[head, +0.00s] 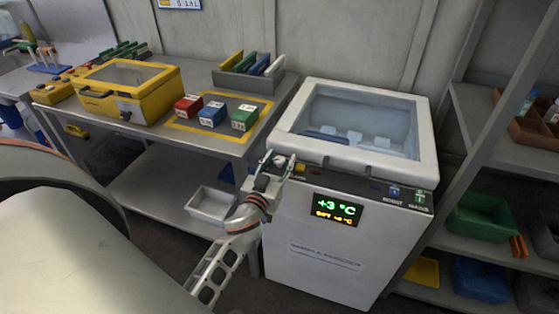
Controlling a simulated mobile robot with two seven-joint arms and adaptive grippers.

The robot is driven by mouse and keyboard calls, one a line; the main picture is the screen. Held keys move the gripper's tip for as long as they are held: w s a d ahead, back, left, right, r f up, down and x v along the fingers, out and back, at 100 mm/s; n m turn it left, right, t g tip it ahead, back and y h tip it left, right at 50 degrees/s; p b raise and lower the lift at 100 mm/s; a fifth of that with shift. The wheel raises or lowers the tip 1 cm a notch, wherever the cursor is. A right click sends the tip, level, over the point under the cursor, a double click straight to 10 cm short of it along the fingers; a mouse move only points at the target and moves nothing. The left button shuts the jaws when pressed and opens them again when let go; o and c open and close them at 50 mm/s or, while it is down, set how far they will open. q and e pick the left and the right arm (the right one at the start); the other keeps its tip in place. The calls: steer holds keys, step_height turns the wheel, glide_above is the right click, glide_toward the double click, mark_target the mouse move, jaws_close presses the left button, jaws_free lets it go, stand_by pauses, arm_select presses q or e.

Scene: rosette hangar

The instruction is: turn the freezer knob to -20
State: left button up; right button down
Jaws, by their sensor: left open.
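The freezer (310,260) is a white chest with a glass lid (365,115), standing right of the workbench. Its dark front panel carries a lit display (334,210) reading +3 °C in green, with a smaller orange SET line too small to read surely. My left gripper (277,164) is open at the left end of the freezer's top front panel, its fingers pointing up and away. The knob cannot be made out clearly; the gripper covers that part of the panel. Whether the fingers touch anything there, I cannot tell. My right gripper is out of view.
A workbench (150,135) at the left holds a yellow box (120,90), red, blue and green blocks and a grey rack (247,80). Shelves with a green bin (480,217) and blue bin (481,278) stand close on the right. A white tray (211,204) sits under the bench.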

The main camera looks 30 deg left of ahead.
arm_select(q)
steer(key=shift+c, duration=0.4)
steer(key=c, duration=1)
steer(key=shift+r+m+h+p, duration=0.25)
steer(key=shift+m+h+p, duration=0.25)
steer(key=shift+h+p, duration=0.35)
steer(key=shift+c, duration=0.2)
steer(key=m+h+p, duration=0.2)
steer(key=h+p, duration=0.1)
steer(key=h, duration=0.1)
steer(key=shift+a+m+t, duration=0.1)
steer(key=shift+m+t, duration=0.2)
steer(key=shift+f+m+h+p, duration=0.15)
steer(key=shift+m+h+p, duration=0.4)
steer(key=shift+h, duration=0.4)
steer(key=shift+m+h, duration=0.55)
steer(key=shift+h, duration=0.15)
steer(key=shift+g+h, duration=0.3)
steer(key=shift+g, duration=0.1)
